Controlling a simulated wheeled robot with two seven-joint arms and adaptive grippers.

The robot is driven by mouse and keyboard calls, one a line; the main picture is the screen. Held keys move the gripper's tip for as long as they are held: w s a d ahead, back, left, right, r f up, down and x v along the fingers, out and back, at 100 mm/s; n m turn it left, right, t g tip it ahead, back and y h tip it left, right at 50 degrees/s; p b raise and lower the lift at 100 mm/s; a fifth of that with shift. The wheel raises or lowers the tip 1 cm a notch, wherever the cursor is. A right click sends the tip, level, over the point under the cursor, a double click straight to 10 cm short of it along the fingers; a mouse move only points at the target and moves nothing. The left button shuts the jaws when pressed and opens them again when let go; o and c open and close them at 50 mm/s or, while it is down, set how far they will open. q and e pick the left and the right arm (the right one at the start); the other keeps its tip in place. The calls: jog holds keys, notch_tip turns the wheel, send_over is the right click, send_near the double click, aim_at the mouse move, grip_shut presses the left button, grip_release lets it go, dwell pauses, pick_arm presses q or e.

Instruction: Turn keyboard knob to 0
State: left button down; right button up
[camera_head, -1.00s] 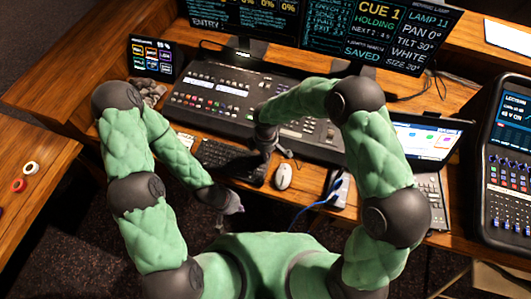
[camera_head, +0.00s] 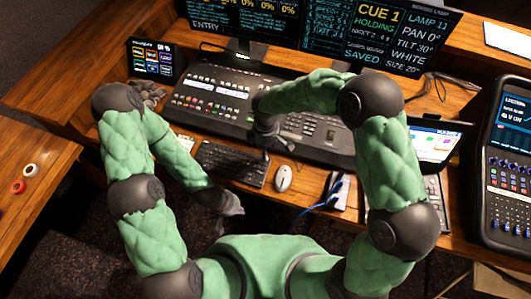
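A black keyboard (camera_head: 232,163) lies on the desk in front of the mixing console. Its knob is too small to make out, and its right end is near my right gripper. My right gripper (camera_head: 276,147) is above the desk between the keyboard's right end and the console's front edge. Its fingers look spread and hold nothing that I can see. I cannot tell whether it touches anything. My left gripper (camera_head: 230,214) is in front of the desk edge, below the keyboard in the picture, with its fingers apart and empty.
A white mouse (camera_head: 283,178) lies right of the keyboard. The console (camera_head: 215,95) stands behind, below the monitors (camera_head: 383,30). A laptop (camera_head: 432,142) is partly behind my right arm. A small touch panel (camera_head: 152,58) stands at left. A blue cable (camera_head: 325,200) hangs near the desk edge.

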notch_tip(320, 180, up, 6)
jog(key=shift+w, duration=0.1)
dwell(0.7)
